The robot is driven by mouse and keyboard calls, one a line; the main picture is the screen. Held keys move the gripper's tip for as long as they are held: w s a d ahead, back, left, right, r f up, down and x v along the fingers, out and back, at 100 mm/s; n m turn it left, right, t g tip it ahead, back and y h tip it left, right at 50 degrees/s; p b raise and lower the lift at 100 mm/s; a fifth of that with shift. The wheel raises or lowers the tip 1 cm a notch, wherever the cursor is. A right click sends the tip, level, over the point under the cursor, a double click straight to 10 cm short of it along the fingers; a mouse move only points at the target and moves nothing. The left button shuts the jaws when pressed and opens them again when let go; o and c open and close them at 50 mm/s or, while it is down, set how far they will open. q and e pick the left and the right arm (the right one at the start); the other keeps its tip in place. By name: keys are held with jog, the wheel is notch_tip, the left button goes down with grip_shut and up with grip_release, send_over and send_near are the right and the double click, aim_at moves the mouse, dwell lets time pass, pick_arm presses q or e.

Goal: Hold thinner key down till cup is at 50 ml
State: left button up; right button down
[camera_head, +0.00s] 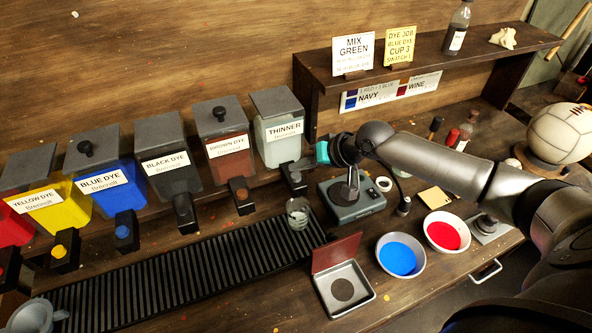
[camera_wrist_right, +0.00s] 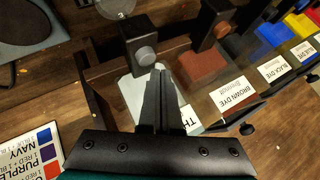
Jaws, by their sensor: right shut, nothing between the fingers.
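The thinner dispenser (camera_head: 280,138) is a pale bin with a grey lid, at the right end of the dispenser row. Its dark tap carries a round grey thinner key (camera_head: 295,176), which also shows in the right wrist view (camera_wrist_right: 146,55). A clear cup (camera_head: 298,213) stands on the slatted drip tray below the tap; its liquid level cannot be read. My right gripper (camera_wrist_right: 158,70) is shut and empty, its fingertips close to the key. Whether they touch it I cannot tell. In the head view the fingers are mostly hidden by the wrist. My left gripper is not in view.
Brown (camera_head: 228,145), black, blue and yellow dye bins stand left of the thinner. A grey scale-like device (camera_head: 352,204) sits right of the cup. Blue (camera_head: 400,256) and red (camera_head: 447,233) dye bowls and an open tin (camera_head: 343,287) stand in front.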

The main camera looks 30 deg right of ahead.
aim_at(300, 178)
dwell(0.3)
notch_tip(300, 178, up, 3)
jog(key=p, duration=0.2)
jog(key=shift+f+p, duration=0.1)
jog(key=shift+p, duration=0.3)
jog(key=shift+r+p, duration=0.65)
jog(key=shift+r, duration=0.55)
jog(key=shift+f, duration=0.1)
dwell(0.9)
